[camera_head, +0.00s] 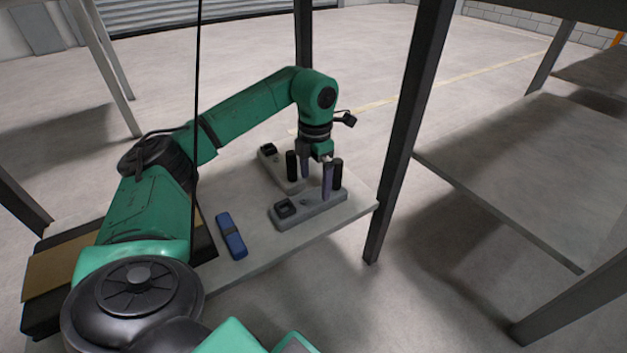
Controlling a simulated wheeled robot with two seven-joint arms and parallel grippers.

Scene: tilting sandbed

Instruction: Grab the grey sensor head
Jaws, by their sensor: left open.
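Two grey units lie on the table at the far end of my left arm, a front one (300,212) and a back one (270,163). Each has a black square part at its left end and a dark upright cylinder toward its right. I cannot tell for certain which is the grey sensor head. My left gripper (316,187) is open and points down over the right part of these units. One finger is by the back unit's cylinder (292,165), the other just left of the front unit's cylinder (338,174). No contact can be made out. My right gripper is out of view.
A blue block with a dark band (231,236) lies on the table (262,258), left of the front unit. A dark upright post (401,130) stands at the table's right corner. A brown board (62,273) is at the left. Another table (530,165) stands at right.

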